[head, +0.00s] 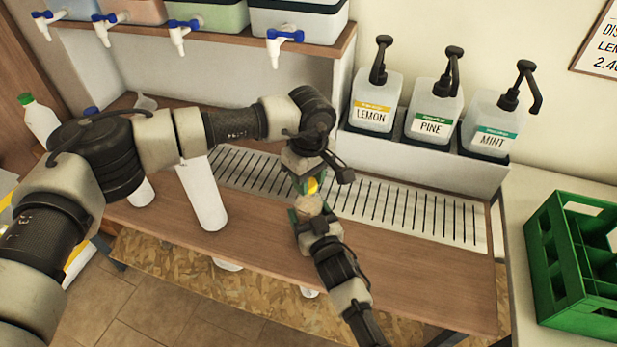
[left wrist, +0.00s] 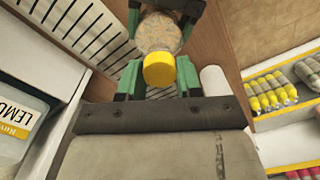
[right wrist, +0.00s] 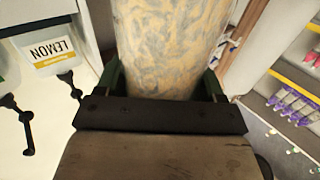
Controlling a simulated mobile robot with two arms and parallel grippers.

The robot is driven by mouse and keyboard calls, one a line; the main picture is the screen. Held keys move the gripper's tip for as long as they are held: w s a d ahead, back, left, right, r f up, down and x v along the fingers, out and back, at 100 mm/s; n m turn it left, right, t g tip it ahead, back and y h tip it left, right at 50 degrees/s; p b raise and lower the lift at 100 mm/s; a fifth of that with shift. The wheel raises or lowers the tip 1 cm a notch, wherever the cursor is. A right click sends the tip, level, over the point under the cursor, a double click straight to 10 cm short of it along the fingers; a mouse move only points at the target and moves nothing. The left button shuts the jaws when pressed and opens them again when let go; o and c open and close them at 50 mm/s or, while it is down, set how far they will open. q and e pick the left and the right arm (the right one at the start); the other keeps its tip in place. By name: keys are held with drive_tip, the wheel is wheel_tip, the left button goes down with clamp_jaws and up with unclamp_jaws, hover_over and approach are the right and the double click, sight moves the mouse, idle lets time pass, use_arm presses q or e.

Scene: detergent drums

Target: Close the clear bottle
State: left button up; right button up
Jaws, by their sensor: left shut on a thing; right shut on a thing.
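The clear bottle (head: 308,205) is held above the wooden bench; a mottled tan pattern shows on it. It fills the top of the right wrist view (right wrist: 170,45) between the fingers of my right gripper (right wrist: 163,88), which is shut on it. A yellow cap (left wrist: 160,70) is at the bottle's mouth end, between the fingers of my left gripper (left wrist: 158,82), which is shut on it. In the head view my left gripper (head: 308,183) is just above the right one (head: 308,218). Whether the cap is seated on the neck cannot be told; the neck is hidden.
A white cylinder (head: 203,195) stands left on the bench. Pump dispensers marked LEMON (head: 373,105), PINE (head: 433,112) and MINT (head: 492,125) stand behind the slotted drain (head: 405,213). Drums with taps (head: 287,38) are on the shelf above. A green crate (head: 570,270) is at right.

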use_arm(q)
drive_tip(key=m, duration=1.2)
drive_tip(key=shift+w, duration=0.1)
drive_tip(key=m, duration=0.6)
drive_tip(key=o, duration=0.9)
